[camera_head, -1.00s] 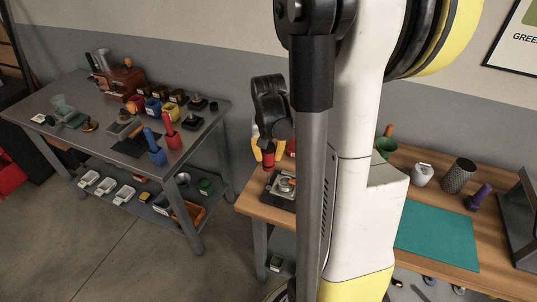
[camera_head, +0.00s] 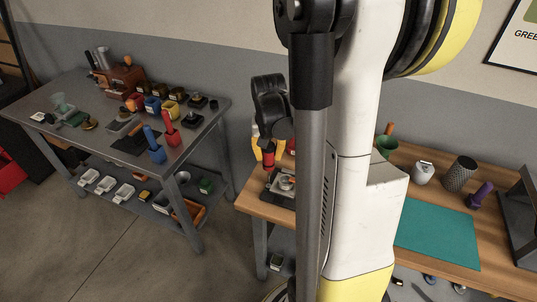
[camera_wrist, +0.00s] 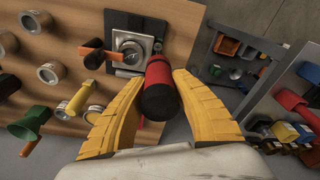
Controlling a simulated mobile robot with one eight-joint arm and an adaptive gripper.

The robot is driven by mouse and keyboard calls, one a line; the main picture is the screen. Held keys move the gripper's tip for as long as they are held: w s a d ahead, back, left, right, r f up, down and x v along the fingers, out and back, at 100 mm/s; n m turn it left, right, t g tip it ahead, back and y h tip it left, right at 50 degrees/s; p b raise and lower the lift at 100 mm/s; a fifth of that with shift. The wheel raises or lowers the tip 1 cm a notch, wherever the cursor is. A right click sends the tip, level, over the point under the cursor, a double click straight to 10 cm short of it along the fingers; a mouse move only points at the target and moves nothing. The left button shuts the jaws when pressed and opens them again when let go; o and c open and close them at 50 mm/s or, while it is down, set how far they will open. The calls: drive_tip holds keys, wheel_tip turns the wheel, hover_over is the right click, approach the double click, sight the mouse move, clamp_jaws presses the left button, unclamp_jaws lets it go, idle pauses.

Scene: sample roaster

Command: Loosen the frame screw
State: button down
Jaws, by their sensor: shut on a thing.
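My gripper (camera_wrist: 160,108) has yellow ribbed fingers on either side of a tool with a red and black handle (camera_wrist: 158,92). The black end of the handle faces the wrist camera. In the head view the red handle (camera_head: 268,160) hangs below my dark wrist, over the left end of the wooden bench. Beneath it lies a dark-based metal fixture (camera_head: 278,184) with a round part. The wrist view shows this fixture (camera_wrist: 131,68) beside the handle, with a round ring on its plate. The handle hides the tool's tip, and I cannot make out the frame screw.
The wooden bench (camera_wrist: 75,20) holds several round cups, an orange-handled tool (camera_wrist: 97,54) and a green funnel-like item (camera_wrist: 30,123). A teal mat (camera_head: 436,237) lies at right. A metal table (camera_head: 200,132) with many small items stands at left, across a floor gap.

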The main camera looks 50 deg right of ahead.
drive_tip(key=shift+f+b, duration=0.55)
drive_tip(key=shift+f, duration=0.15)
drive_tip(key=n, duration=0.4)
drive_tip(key=n+y, duration=0.1)
drive_tip(key=n, duration=0.2)
drive_tip(key=shift+w+a+t, duration=0.1)
drive_tip(key=shift+a+t, duration=0.05)
drive_tip(key=shift+t, duration=0.15)
drive_tip(key=shift+n, duration=0.4)
